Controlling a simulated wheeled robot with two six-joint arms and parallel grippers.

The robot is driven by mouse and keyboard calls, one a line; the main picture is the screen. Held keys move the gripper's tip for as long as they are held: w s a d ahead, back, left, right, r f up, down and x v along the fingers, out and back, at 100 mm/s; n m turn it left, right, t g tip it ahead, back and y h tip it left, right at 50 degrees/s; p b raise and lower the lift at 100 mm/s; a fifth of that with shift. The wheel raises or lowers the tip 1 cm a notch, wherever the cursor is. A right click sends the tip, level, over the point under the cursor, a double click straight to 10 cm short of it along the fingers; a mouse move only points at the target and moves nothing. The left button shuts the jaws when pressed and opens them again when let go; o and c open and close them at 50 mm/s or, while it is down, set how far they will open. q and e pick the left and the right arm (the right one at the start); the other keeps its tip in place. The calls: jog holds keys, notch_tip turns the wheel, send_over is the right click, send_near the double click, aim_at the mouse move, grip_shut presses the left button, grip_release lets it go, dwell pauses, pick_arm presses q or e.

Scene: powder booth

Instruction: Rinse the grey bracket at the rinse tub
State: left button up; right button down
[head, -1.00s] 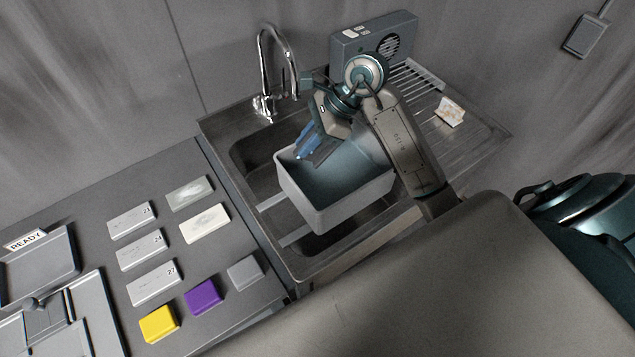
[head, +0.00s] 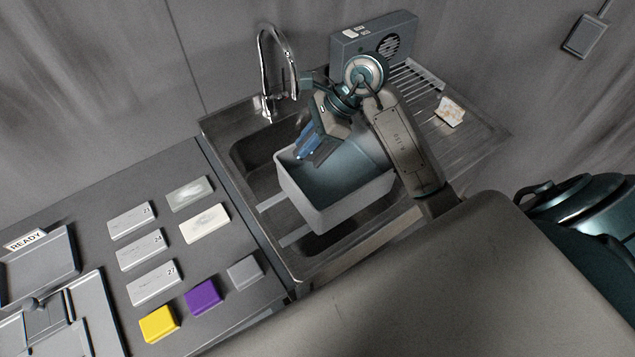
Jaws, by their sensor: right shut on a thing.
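The grey rinse tub (head: 346,206) sits in the steel sink, tilted in the picture, with dark liquid or shadow inside. My right gripper (head: 306,150) reaches down into the tub's far left part, its bluish fingers close to the inner wall. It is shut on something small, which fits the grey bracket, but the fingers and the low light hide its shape. I cannot tell whether it touches the liquid. My left gripper is not in view.
A chrome tap (head: 268,75) stands behind the sink. A grey box with a round grille (head: 375,40) and a drain rack (head: 418,76) are beyond my arm. The left counter holds numbered plates (head: 142,250), yellow (head: 159,324), purple (head: 203,297) and grey blocks (head: 245,271), and a READY tray (head: 75,262).

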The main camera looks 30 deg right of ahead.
aim_at(307, 138)
jog(key=shift+r, duration=0.1)
dwell(0.5)
jog(key=shift+r, duration=1.9)
